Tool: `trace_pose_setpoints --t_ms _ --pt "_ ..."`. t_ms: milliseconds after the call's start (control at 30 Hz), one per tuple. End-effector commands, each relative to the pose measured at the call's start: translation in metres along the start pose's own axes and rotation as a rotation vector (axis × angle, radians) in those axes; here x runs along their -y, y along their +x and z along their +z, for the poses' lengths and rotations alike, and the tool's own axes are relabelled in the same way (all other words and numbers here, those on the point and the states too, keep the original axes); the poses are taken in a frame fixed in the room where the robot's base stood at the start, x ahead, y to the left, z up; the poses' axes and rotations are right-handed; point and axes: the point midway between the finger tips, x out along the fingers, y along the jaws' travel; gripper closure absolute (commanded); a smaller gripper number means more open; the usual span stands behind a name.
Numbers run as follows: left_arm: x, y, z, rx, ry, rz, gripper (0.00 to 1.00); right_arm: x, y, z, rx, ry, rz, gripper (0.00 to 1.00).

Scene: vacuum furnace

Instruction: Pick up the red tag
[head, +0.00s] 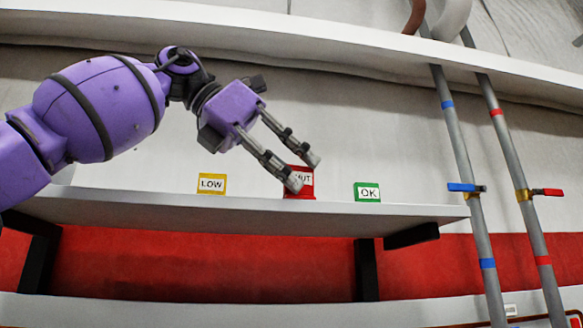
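The red tag (301,191) stands on a light shelf in the middle of the head view. Its white label is partly covered by my gripper, and only "UT" or similar letters show. My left gripper (305,173) reaches down from the upper left. Its two fingers are apart, with the tips in front of or around the red tag. I cannot tell whether they touch it. My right gripper is not in view.
A yellow "LOW" tag (211,184) stands left of the red tag, and a green "OK" tag (367,192) stands to its right. The shelf (130,205) has bare room between them. Two grey pipes (466,165) with blue and red valve handles run down at the right.

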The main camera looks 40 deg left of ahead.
Motion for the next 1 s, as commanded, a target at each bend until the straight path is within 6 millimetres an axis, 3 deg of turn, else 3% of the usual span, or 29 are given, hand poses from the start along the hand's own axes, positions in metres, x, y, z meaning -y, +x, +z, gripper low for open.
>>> trace_pose_setpoints --t_ms 133,533,1000 --pt "-0.001 0.001 -0.001 -0.003 0.000 0.000 0.63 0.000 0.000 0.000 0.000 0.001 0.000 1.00" --pt "-0.001 -0.007 0.000 0.000 -0.001 0.001 0.63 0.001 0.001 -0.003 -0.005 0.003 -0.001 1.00" --pt "0.001 -0.095 0.001 -0.002 0.003 0.003 0.63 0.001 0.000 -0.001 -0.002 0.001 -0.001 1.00"
